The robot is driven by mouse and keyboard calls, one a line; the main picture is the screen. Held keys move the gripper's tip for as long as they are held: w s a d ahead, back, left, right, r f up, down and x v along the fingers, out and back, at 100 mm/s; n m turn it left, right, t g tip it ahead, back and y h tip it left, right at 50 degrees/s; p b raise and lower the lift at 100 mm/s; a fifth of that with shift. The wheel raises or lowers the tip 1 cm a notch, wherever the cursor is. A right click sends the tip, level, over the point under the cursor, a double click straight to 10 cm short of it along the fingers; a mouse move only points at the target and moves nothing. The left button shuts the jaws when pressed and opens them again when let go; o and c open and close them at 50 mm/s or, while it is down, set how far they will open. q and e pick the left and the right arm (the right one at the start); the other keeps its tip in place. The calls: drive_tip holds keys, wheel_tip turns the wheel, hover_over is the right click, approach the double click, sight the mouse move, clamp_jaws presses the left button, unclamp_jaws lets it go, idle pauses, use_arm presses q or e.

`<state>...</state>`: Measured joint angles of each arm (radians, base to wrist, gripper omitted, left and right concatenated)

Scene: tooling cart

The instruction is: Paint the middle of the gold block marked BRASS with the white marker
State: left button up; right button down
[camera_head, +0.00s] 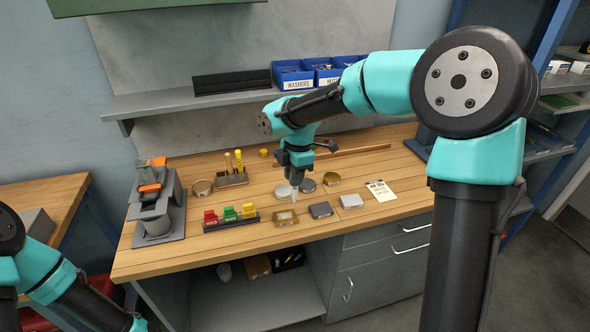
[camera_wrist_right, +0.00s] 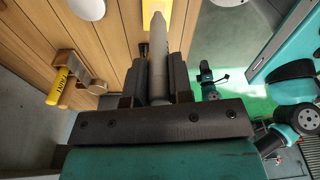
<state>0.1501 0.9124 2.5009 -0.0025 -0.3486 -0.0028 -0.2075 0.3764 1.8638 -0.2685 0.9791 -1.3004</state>
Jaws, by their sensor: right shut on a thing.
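The gold block (camera_head: 285,218) lies flat near the front of the wooden bench in the head view. Its lettering is too small to read. My right gripper (camera_head: 296,180) points down behind and above it, shut on the pale marker (camera_head: 294,196). In the right wrist view the marker (camera_wrist_right: 158,65) stands between the two dark fingers (camera_wrist_right: 154,80). There its tip end overlaps a bright yellow surface (camera_wrist_right: 146,20), apparently the block. I cannot tell whether the tip touches it. My left arm shows at the lower left, but its gripper is out of view.
A dark grey block (camera_head: 321,210) and a light grey block (camera_head: 352,201) lie right of the gold block. A rack of coloured pieces (camera_head: 230,217) stands left. Metal discs (camera_head: 307,186) lie close behind.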

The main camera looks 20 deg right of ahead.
sight(293, 199)
wheel_tip(293, 199, down, 5)
drive_tip(key=shift+a, duration=3)
drive_tip(key=shift+d+f, duration=0.1)
drive_tip(key=shift+d, duration=3)
drive_tip(key=shift+a+r, duration=0.1)
drive_tip(key=shift+r, duration=3.85)
drive_tip(key=shift+w, duration=0.1)
